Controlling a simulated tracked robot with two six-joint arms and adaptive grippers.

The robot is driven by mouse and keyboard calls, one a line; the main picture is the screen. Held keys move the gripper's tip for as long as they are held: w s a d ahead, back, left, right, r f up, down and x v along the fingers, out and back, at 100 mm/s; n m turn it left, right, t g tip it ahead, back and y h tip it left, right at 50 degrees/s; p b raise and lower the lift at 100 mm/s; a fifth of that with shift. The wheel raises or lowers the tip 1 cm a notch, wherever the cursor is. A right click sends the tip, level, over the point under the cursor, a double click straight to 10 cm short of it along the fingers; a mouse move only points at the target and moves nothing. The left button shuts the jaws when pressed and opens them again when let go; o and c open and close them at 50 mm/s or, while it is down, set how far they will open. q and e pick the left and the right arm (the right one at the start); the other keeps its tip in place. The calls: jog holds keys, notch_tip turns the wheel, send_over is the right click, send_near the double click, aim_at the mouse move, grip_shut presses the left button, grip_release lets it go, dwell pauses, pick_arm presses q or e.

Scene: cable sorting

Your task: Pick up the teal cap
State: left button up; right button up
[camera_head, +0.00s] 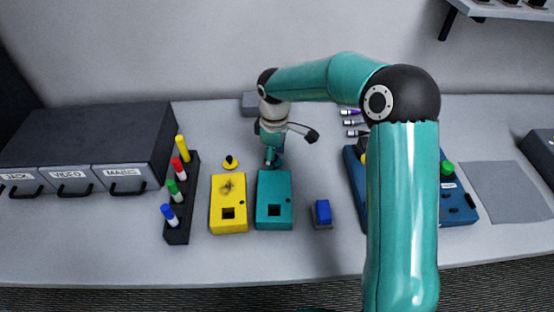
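My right arm reaches in from the right, and its gripper (285,133) hangs behind the teal box (274,200). One finger with a black tip spreads out to the right and a dark part shows at the left, so it looks open. A small teal piece (272,156) shows just under the gripper, at the far edge of the teal box. It appears to be the teal cap, but it is partly hidden by the gripper, and I cannot tell whether they touch. My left gripper is not in view.
A yellow box (228,204) and a small yellow cap (231,162) are left of the teal box. A dark rack (178,232) holds several coloured markers. A blue block (322,213) lies to the right. Dark labelled drawers (90,150) stand at the left. A grey mat (508,192) lies far right.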

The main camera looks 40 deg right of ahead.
jog(key=c, duration=0.6)
jog(key=shift+r, duration=0.15)
